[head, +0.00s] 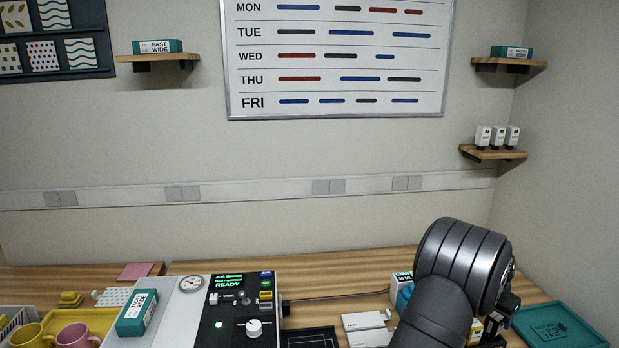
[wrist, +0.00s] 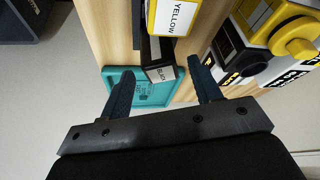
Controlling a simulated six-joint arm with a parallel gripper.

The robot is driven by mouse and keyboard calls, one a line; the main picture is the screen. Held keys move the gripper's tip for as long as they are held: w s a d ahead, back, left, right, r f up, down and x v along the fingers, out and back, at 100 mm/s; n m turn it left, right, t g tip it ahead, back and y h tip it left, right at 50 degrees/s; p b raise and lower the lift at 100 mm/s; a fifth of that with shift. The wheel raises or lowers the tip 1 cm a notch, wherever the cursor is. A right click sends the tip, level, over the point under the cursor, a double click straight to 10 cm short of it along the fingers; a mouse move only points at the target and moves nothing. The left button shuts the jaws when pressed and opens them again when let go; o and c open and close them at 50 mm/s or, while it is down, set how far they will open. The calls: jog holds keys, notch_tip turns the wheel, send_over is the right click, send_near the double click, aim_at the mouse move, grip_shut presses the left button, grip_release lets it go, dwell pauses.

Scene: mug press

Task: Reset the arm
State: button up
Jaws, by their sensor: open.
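My gripper (wrist: 162,96) shows in the wrist view with its two dark fingers spread apart and nothing between them. It hangs over the right part of the work area, with the teal tray (wrist: 177,97) seen beyond the fingers. In the head view my dark arm covers the front right, and the fingers cannot be made out clearly there. The teal tray (head: 560,326) lies on the table to the right of my arm. The press's control panel (head: 243,311) shows a green READY display, left of my arm.
A box labelled YELLOW (wrist: 172,17) and a black-labelled item (wrist: 160,73) are close past the fingers. Yellow and black containers (wrist: 285,38) stand to the right in the wrist view. Yellow (head: 32,336) and pink (head: 74,336) mugs stand at the head view's left.

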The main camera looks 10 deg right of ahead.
jog(key=x, duration=0.5)
notch_tip(320, 180, up, 4)
jog(key=shift+r, duration=0.2)
jog(key=s+d+r, duration=0.1)
jog(key=s+r, duration=0.6)
jog(key=s, duration=0.4)
jog(key=w+d+r, duration=0.1)
jog(key=w+r, duration=0.2)
jog(key=w, duration=0.4)
jog(key=w+d+r, duration=0.1)
jog(key=w+r, duration=0.2)
jog(key=w, duration=0.5)
jog(key=w+a+f, duration=0.2)
jog(key=w+f, duration=0.4)
jog(key=w, duration=0.3)
jog(key=shift+w+f, duration=0.15)
jog(key=shift+w, duration=0.2)
